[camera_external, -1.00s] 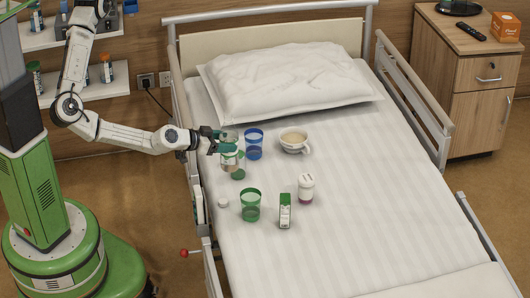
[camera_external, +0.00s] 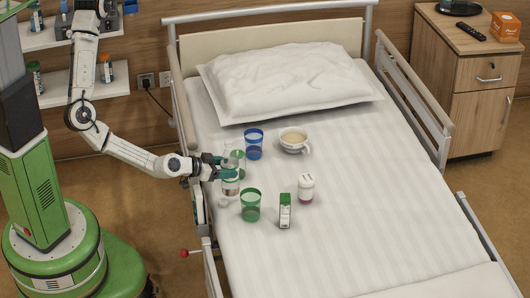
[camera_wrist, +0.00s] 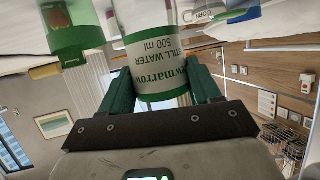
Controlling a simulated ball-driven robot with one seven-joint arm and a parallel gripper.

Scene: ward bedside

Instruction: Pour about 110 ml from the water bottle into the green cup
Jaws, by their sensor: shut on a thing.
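My gripper (camera_external: 222,168) is shut on the clear water bottle (camera_external: 231,186), near the left side of the bed. The bottle looks roughly upright in the external view. In the wrist view its green and white label (camera_wrist: 160,72) reads "still water 500 ml" and sits between my fingers (camera_wrist: 163,92). The green cup (camera_external: 250,205) stands upright on the bed, just right of and nearer the camera than the bottle. A green see-through thing (camera_wrist: 68,32) also shows left of the bottle in the wrist view.
A blue cup (camera_external: 254,145) and a white mug (camera_external: 294,141) stand farther back. A green and white carton (camera_external: 285,211) and a white jar (camera_external: 306,188) stand right of the green cup. The bed (camera_external: 370,220) is clear to the right. A side rail (camera_external: 184,110) runs along its left.

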